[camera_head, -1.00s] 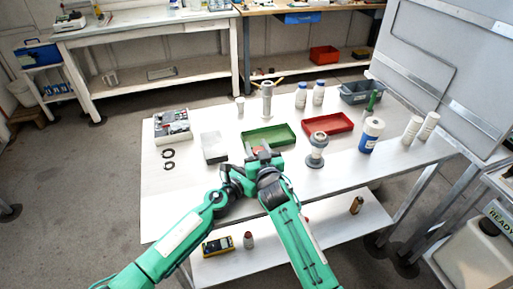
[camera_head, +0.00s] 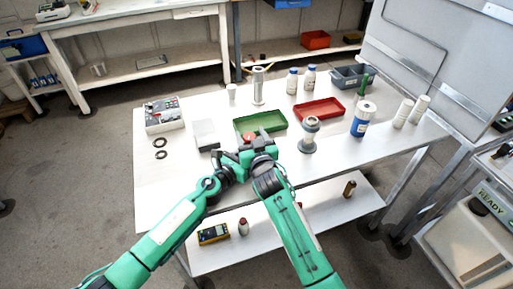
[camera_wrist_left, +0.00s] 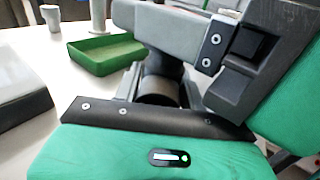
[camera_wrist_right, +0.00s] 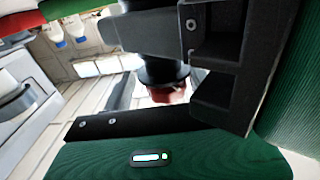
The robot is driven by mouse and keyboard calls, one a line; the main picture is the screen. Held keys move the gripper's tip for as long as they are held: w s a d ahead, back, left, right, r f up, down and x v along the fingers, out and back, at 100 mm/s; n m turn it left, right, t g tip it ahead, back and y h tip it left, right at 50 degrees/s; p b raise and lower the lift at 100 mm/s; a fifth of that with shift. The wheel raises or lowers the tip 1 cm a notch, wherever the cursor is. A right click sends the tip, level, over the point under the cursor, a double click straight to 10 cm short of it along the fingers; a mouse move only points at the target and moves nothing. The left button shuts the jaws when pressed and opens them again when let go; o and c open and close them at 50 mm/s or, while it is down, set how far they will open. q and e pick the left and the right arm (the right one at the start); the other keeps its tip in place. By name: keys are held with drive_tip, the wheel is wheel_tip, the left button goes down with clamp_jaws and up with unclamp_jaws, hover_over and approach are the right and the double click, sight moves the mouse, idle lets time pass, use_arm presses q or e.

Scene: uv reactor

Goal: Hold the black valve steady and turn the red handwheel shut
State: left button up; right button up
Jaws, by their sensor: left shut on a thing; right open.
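The black valve (camera_wrist_right: 165,72) shows in part in the right wrist view as a dark round flanged body. A piece of the red handwheel (camera_wrist_right: 172,94) shows just beyond it, and a bit of red (camera_head: 248,136) shows between my grippers in the head view. My left gripper (camera_head: 232,165) is shut on the valve body, which also shows in part in the left wrist view (camera_wrist_left: 160,86). My right gripper (camera_head: 259,146) is open close to the handwheel. The fingers and arms hide most of the valve, so I cannot tell whether the right fingers touch the wheel.
A green tray (camera_head: 236,128) lies just behind the grippers, with a red tray (camera_head: 335,115) to its right. A grey flanged fitting (camera_head: 309,133) stands to the right of my right gripper. The front left table is clear.

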drive_tip(key=v, duration=1.1)
drive_tip(key=shift+w+d+n+g+y, duration=1.4)
drive_tip(key=shift+d+n+g+y, duration=0.55)
drive_tip(key=shift+n+y, duration=1.4)
drive_tip(key=shift+m+y, duration=0.45)
drive_tip(key=shift+m, duration=0.1)
drive_tip(key=x, duration=1.2)
drive_tip(key=shift+s+a, duration=0.1)
drive_tip(key=shift+a, duration=0.15)
drive_tip(key=shift+c, duration=0.2)
drive_tip(key=shift+a+r, duration=0.1)
drive_tip(key=c, duration=1)
